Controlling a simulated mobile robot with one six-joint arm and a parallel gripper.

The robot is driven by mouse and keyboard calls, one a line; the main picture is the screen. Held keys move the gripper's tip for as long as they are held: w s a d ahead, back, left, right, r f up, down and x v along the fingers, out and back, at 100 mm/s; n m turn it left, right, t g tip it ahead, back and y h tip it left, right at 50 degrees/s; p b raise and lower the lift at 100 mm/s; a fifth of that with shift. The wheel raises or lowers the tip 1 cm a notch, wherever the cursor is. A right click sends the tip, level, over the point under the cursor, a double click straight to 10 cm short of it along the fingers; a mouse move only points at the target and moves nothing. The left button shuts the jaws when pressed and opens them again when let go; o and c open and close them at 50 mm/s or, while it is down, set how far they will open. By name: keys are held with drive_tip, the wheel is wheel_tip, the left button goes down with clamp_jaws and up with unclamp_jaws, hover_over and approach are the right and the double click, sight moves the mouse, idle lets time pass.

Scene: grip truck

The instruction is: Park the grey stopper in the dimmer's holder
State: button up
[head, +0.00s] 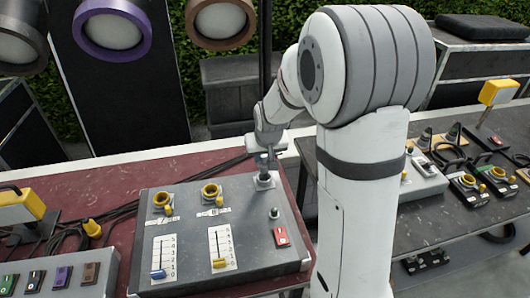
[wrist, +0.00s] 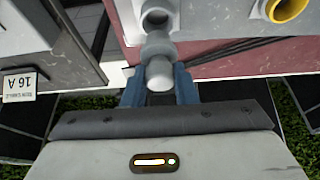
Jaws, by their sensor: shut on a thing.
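The dimmer (head: 257,262) is a grey box on the dark red table, with two yellow sockets, two sliders and a red switch. Its grey holder (head: 265,182) is at the back right corner of the top; in the wrist view it shows as a round grey cup (wrist: 155,17). My gripper (head: 266,160) is just above the holder. In the wrist view its blue fingers (wrist: 158,88) are shut on the light grey stopper (wrist: 158,72). The stopper's far end is at the cup's near rim; I cannot tell whether they touch.
A yellow-topped lamp (head: 20,206) and black cables (head: 105,212) lie left of the dimmer. A grey switch box (head: 70,272) stands at the front left. A second table (head: 440,225) at right holds several devices. Stage lights (head: 113,30) hang at the back left.

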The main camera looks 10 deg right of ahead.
sight(265, 163)
drive_tip(key=shift+f, duration=0.15)
idle(0.5)
drive_tip(key=shift+s+f+b, duration=0.1)
drive_tip(key=shift+f+b, duration=0.25)
drive_tip(key=shift+b, duration=0.2)
drive_tip(key=shift+f+b, duration=0.3)
drive_tip(key=shift+b, duration=0.3)
idle(0.8)
drive_tip(key=shift+f+b, duration=1.55)
drive_tip(key=shift+f, duration=0.1)
idle(0.4)
drive_tip(key=o, duration=1.4)
drive_tip(key=shift+r, duration=0.15)
drive_tip(key=shift+r+p, duration=1.6)
drive_tip(key=shift+r, duration=0.85)
